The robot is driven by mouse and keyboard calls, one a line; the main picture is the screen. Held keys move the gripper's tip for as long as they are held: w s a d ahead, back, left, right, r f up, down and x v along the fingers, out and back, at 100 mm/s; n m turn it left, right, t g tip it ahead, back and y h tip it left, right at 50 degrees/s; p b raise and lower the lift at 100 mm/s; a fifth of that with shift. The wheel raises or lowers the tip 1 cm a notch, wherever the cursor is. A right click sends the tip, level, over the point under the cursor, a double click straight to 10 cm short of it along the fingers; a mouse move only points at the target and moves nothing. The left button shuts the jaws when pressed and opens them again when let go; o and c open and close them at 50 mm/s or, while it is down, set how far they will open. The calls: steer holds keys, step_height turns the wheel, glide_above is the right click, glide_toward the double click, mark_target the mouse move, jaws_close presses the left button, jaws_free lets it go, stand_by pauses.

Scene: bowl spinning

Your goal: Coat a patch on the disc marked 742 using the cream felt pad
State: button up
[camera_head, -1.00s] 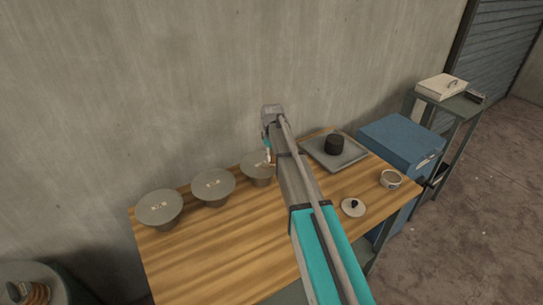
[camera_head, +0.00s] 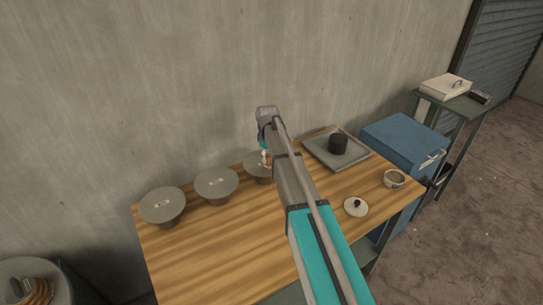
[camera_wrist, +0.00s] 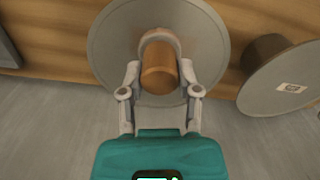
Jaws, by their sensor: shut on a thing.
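Three grey discs on pedestals stand in a row on the wooden bench: a left disc (camera_head: 162,205), a middle disc (camera_head: 216,183) and a right disc (camera_head: 254,167). The left and middle ones bear small pale labels, too small to read. My gripper (camera_head: 265,158) is over the right disc, partly behind my arm. In the wrist view my gripper (camera_wrist: 159,68) is shut around a brown cylindrical handle (camera_wrist: 158,75). The right disc (camera_wrist: 112,48) lies beneath it, its label not visible. The handle's underside, any felt pad, and contact with the disc are hidden.
On the bench (camera_head: 220,250) are a grey tray (camera_head: 318,153) with a dark round block (camera_head: 338,144), a small bowl (camera_head: 394,179) and a round lid (camera_head: 355,207) with a dark knob. A blue cabinet (camera_head: 395,140) stands right. The bench front is clear.

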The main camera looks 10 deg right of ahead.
steer(key=shift+s+a, duration=0.1)
steer(key=shift+a, duration=0.2)
steer(key=shift+s+a, duration=0.3)
steer(key=shift+a, duration=0.5)
steer(key=shift+s+a, duration=0.3)
steer(key=shift+a, duration=0.5)
step_height(320, 180, up, 6)
steer(key=p, duration=0.6)
step_height(320, 180, up, 3)
steer(key=p, duration=0.3)
stand_by(0.4)
steer(key=shift+s+f, duration=0.1)
stand_by(0.6)
